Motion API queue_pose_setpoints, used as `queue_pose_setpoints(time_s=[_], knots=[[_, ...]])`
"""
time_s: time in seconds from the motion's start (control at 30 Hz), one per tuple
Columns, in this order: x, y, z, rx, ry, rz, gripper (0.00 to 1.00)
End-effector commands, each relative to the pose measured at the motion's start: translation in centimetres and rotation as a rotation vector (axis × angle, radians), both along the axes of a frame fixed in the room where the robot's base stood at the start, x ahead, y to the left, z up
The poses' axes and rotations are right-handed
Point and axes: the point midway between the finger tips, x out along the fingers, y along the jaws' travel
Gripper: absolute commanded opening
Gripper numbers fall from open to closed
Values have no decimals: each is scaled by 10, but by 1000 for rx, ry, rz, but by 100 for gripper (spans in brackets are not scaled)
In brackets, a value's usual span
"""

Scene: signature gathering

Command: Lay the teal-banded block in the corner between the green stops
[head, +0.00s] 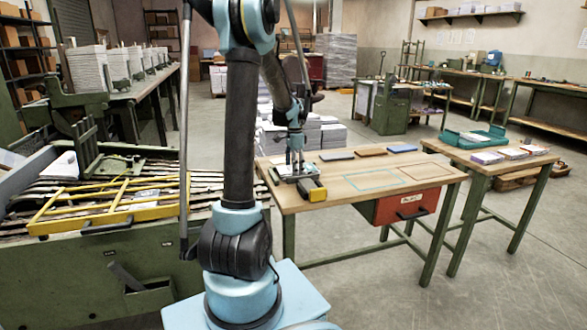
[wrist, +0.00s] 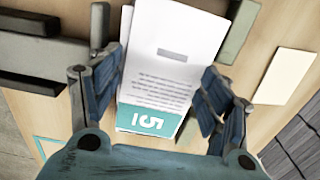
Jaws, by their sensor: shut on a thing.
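The teal-banded block (wrist: 168,60) is a white stack of printed sheets with a teal band showing number-like marks, upside down in the wrist view. My gripper (wrist: 163,92) has its blue fingers closed on both long sides of it. In the head view my gripper (head: 295,172) is low over the left end of the near wooden table, and the block is mostly hidden there.
A yellow-ended object (head: 317,192) sits beside my gripper. Several flat pads, including a blue one (head: 402,149), line the table's back. A teal outline (head: 372,181) marks bare tabletop. A red drawer (head: 405,206) hangs below. A green tray (head: 482,137) stands on the right table.

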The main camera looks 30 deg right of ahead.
Motion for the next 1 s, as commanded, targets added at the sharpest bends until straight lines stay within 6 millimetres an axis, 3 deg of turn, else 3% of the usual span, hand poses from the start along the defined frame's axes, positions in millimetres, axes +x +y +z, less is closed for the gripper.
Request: queue_pose_setpoints(time_s=[0.3, 0.33, 0.4, 1.0], knots=[[0, 0, -2, 0, 0, 0, 39], [0, 0, -2, 0, 0, 0, 75], [0, 0, -2, 0, 0, 0, 91], [0, 1, 4, 0, 0, 1, 91]])
